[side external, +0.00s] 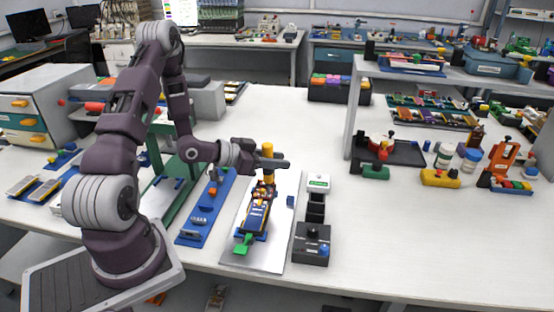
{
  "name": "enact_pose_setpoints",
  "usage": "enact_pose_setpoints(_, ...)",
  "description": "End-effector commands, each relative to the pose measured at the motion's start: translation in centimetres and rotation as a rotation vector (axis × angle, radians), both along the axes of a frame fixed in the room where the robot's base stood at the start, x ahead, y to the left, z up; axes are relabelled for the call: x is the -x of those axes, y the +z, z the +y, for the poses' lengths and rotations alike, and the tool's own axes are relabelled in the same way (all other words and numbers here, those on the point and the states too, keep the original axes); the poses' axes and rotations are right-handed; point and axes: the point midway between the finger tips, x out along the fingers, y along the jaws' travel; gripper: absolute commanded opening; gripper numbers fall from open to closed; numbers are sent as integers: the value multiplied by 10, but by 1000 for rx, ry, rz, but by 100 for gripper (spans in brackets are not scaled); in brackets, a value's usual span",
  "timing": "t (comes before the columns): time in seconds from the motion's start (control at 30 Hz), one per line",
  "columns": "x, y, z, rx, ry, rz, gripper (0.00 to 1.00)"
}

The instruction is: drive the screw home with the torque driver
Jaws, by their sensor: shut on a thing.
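My gripper (270,162) is shut on a yellow upright cylinder, which looks like the handle of the torque driver (267,150). The driver shows above and below the fingers. It stands over the far end of a fixture that holds a dark blue pouch cell (257,216). Small orange-brown parts sit under the driver. The driver's tip and the screw are too small or hidden to make out, so I cannot tell whether they touch. A green tab (243,244) sticks out at the fixture's near end.
The fixture lies on a grey metal plate (278,245). A blue rail with small parts (192,237) is to its left. The white table (400,240) is clear farther right.

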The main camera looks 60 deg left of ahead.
Motion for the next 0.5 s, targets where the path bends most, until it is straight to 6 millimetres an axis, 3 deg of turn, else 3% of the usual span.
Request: enact_pose_setpoints(0.5, 0, -6, 0, -1, 0, -2, 0)
